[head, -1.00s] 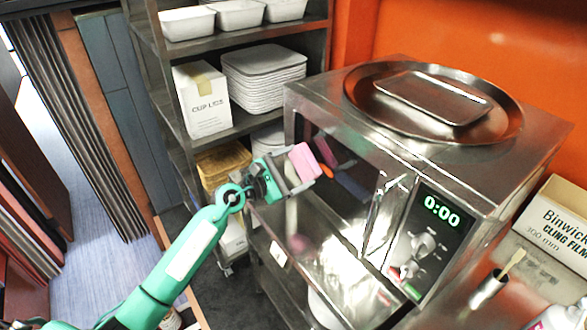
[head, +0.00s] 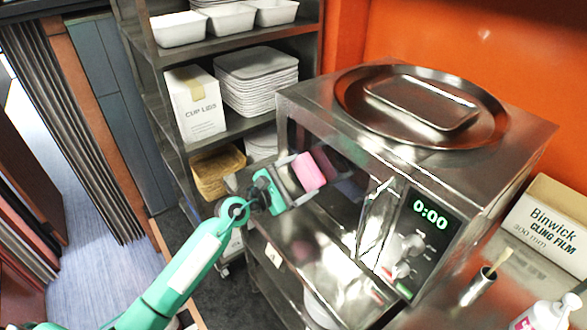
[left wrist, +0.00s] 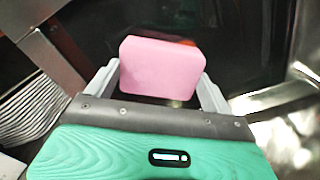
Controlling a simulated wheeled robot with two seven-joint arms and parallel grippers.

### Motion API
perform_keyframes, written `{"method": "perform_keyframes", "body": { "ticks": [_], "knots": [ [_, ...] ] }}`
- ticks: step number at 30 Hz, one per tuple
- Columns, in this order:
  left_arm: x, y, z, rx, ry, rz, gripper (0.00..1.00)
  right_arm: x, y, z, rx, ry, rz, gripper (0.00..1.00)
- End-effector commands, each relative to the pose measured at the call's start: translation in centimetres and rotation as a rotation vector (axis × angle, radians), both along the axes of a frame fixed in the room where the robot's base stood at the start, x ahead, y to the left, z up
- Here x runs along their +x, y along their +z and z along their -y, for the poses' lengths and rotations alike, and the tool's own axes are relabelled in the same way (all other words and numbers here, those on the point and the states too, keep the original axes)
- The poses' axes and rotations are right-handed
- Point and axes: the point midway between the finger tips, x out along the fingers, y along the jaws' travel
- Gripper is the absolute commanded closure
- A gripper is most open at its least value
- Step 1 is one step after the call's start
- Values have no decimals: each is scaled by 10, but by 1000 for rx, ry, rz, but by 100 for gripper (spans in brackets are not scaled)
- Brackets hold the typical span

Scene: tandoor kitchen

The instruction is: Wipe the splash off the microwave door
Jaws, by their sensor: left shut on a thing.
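My left gripper (head: 296,174) is shut on a pink sponge (head: 309,171), held at the dark glass of the microwave door (head: 340,158). In the left wrist view the sponge (left wrist: 162,68) sits between the two grey fingers of the gripper (left wrist: 160,84), with the dark door close behind it. A thin orange-red patch (left wrist: 188,42), likely the splash, shows at the sponge's top edge there. In the head view the sponge hides that place. Whether the sponge touches the glass I cannot tell. My right gripper is not in view.
The steel microwave (head: 480,190) carries a round tray (head: 350,100) on top. A shelf rack with white plates (head: 258,85) and a cup lids box (head: 195,105) stands at its left. A cling film box (head: 545,225) and a brush pot (head: 478,287) stand right.

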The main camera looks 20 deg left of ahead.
Motion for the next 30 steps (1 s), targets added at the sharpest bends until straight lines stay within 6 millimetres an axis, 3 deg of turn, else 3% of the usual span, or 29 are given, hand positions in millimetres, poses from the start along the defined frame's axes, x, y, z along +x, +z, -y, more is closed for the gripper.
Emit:
{"method": "perform_keyframes", "body": {
  "ticks": [21,30],
  "knots": [
    [-27,1,38,1,-2,-1,39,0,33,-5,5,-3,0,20],
    [-22,-2,34,1,0,1,39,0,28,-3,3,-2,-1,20]
  ]
}}
